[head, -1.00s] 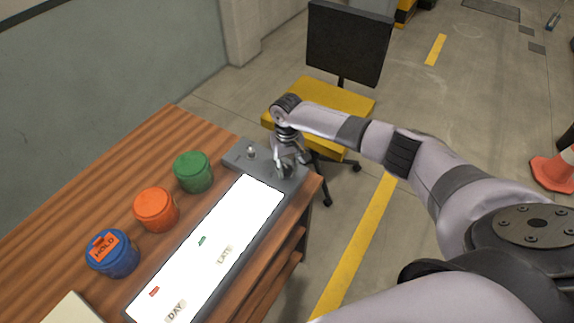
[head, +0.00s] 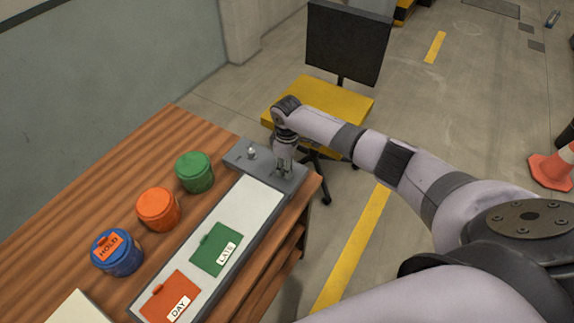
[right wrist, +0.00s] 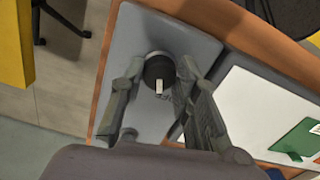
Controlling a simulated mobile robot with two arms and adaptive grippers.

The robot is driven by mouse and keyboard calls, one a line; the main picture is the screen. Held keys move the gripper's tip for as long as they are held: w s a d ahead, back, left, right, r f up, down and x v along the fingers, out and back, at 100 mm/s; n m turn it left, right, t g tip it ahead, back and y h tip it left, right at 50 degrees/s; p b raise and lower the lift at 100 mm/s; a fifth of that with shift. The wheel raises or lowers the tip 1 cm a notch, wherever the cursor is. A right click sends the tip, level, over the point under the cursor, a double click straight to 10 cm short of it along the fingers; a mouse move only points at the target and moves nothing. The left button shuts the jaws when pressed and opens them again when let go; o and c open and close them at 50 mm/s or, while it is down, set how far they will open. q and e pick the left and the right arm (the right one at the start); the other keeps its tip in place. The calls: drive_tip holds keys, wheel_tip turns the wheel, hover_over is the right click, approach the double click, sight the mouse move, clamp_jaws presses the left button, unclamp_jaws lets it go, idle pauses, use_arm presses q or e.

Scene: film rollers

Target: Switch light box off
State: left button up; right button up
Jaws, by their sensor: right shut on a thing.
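The light box (head: 258,203) lies along the right edge of the wooden table, its white panel unlit. A red DAY card (head: 168,297) and a green LATE card (head: 213,247) lie on the panel. My right gripper (head: 284,173) points down at the grey control end of the box. In the right wrist view its fingers (right wrist: 160,82) are shut around a round black knob (right wrist: 157,67) with a white mark. In the head view the gripper hides the knob. My left gripper is not in view.
A small silver part (head: 252,153) stands on the control end beside my gripper. Blue (head: 117,258), orange (head: 158,212) and green (head: 194,176) canisters stand left of the box. A yellow-seated chair (head: 345,100) stands behind the table.

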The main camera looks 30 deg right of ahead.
drive_tip(key=shift+w+r+n, duration=0.1)
drive_tip(key=shift+n, duration=0.8)
drive_tip(key=o, duration=1.2)
drive_tip(key=shift+c, duration=0.2)
wheel_tip(320, 180, up, 12)
